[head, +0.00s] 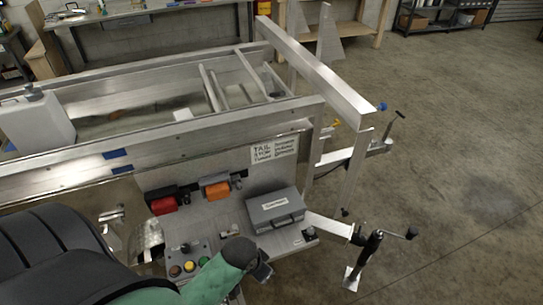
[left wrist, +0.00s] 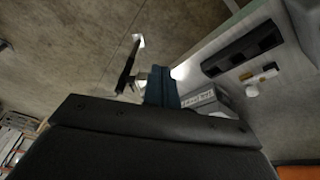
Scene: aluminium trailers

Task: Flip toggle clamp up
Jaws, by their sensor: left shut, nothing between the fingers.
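My left gripper (head: 263,272) is at the lower middle of the head view, at the end of the green arm. It is shut and empty, low in front of the grey panel. No toggle clamp can be identified for certain. A small dark and metal fitting (head: 309,233) sits at the panel's right edge, right of the gripper and apart from it; its details are too small to tell. My right gripper is not in view.
The aluminium trailer frame (head: 225,125) crosses the view. A grey box (head: 275,208), an orange lamp (head: 215,190), a red lamp (head: 163,205) and a button box (head: 187,262) are on the panel. A black-handled stand (head: 367,255) is at right. The floor (head: 450,180) there is clear.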

